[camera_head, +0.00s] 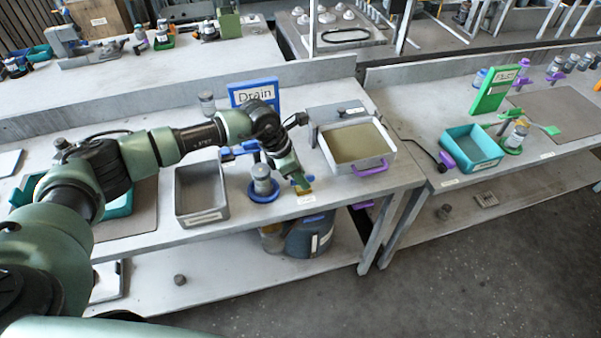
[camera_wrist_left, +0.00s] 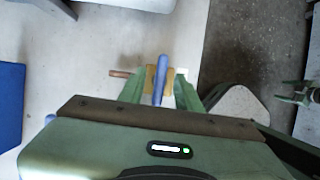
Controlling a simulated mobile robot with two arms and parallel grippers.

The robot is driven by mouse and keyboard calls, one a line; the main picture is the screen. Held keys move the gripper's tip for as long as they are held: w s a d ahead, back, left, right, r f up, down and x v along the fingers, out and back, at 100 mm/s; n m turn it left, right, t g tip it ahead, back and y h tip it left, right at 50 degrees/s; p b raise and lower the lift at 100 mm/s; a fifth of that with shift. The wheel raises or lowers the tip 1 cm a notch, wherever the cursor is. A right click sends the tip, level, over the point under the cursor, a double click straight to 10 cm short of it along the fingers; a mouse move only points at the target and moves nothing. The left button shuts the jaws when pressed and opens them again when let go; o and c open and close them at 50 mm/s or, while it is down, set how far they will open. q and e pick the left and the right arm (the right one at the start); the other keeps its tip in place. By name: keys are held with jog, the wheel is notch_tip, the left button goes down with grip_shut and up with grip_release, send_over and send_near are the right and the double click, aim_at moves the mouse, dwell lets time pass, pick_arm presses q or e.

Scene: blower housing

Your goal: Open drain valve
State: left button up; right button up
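The drain valve shows in the left wrist view as a brass body (camera_wrist_left: 150,78) with a long blue lever (camera_wrist_left: 161,78) and a copper-coloured stub at its left. In the head view only a small brass-yellow part (camera_head: 303,190) shows at the bench's front edge. My left gripper (camera_head: 300,183) points down at it there. In the left wrist view its green fingers (camera_wrist_left: 160,92) stand apart on both sides of the lever, with visible gaps, so it is open. The blue sign reading "Drain" (camera_head: 254,93) stands behind.
A metal jar on a blue base (camera_head: 262,183) stands just left of the gripper. A grey tray (camera_head: 201,214) lies farther left. A white tray with a purple handle (camera_head: 359,146) is to the right. A blue container (camera_head: 310,236) sits on the shelf below. Open floor (camera_head: 420,285) lies in front.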

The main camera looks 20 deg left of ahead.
pick_arm(q)
grip_shut()
